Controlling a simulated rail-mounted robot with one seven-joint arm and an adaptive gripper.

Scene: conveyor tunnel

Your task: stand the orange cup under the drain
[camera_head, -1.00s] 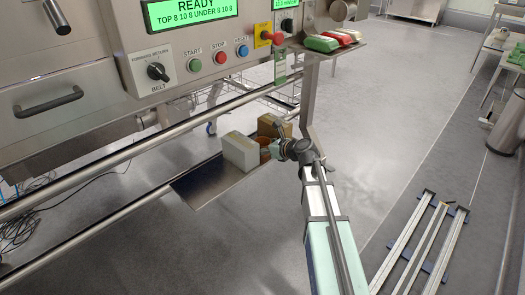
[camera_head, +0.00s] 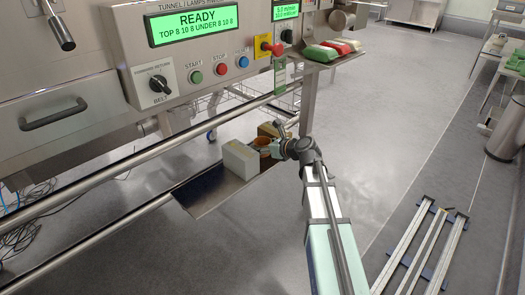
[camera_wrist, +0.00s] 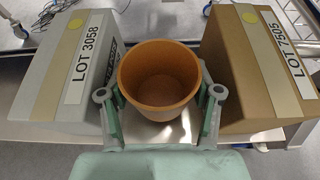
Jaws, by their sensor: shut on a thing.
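The orange cup (camera_wrist: 160,80) is upright in the wrist view, open end up and empty inside. My gripper (camera_wrist: 160,100) is shut on it, one finger on each side. The cup is between a grey-white box marked LOT 3058 (camera_wrist: 68,70) and a brown box marked LOT 7505 (camera_wrist: 255,70). In the head view my gripper (camera_head: 275,150) reaches in from the right, and a little of the orange cup (camera_head: 264,143) shows by the white box (camera_head: 241,160). I cannot tell whether the cup touches the shelf. I cannot make out the drain.
The boxes stand on a low metal shelf (camera_head: 205,190) beneath the machine's rails. A rail (camera_head: 130,150) runs above it. The control panel (camera_head: 195,50) and a ledge with coloured packs (camera_head: 335,48) are higher up.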

